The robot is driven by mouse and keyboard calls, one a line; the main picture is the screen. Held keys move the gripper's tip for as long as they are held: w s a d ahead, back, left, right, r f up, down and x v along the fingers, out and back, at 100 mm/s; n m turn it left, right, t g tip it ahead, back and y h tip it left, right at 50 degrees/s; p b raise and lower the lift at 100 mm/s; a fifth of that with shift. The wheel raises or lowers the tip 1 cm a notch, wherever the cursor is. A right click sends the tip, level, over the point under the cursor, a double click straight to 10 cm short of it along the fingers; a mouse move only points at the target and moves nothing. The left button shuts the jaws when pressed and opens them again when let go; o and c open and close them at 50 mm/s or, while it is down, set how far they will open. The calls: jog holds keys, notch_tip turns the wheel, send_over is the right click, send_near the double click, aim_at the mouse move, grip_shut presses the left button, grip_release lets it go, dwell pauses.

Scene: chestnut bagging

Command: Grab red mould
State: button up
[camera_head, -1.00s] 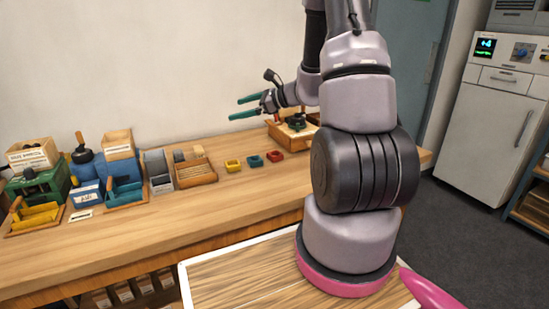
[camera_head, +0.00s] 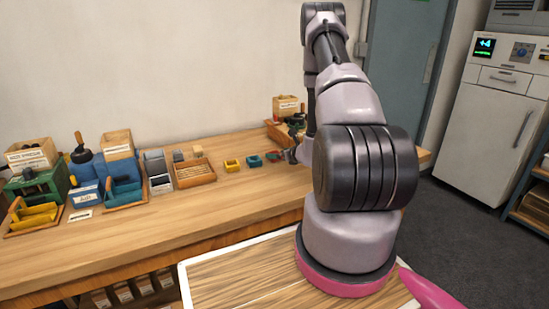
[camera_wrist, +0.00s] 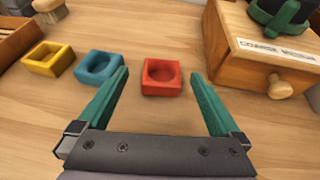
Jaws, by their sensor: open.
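In the head view the red mould (camera_head: 273,155) is partly hidden by my gripper and arm.
A blue mould (camera_wrist: 99,67) and a yellow mould (camera_wrist: 48,60) stand left of the red one. A wooden drawer box (camera_wrist: 252,58) with a knob stands close on the right. A wooden tray (camera_wrist: 8,42) is at the far left. The bench in front is clear.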

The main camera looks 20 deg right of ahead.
jog(key=x, duration=0.5)
jog(key=shift+w+d+f, duration=0.1)
jog(key=shift+d+f, duration=0.05)
jog(key=c, duration=1.4)
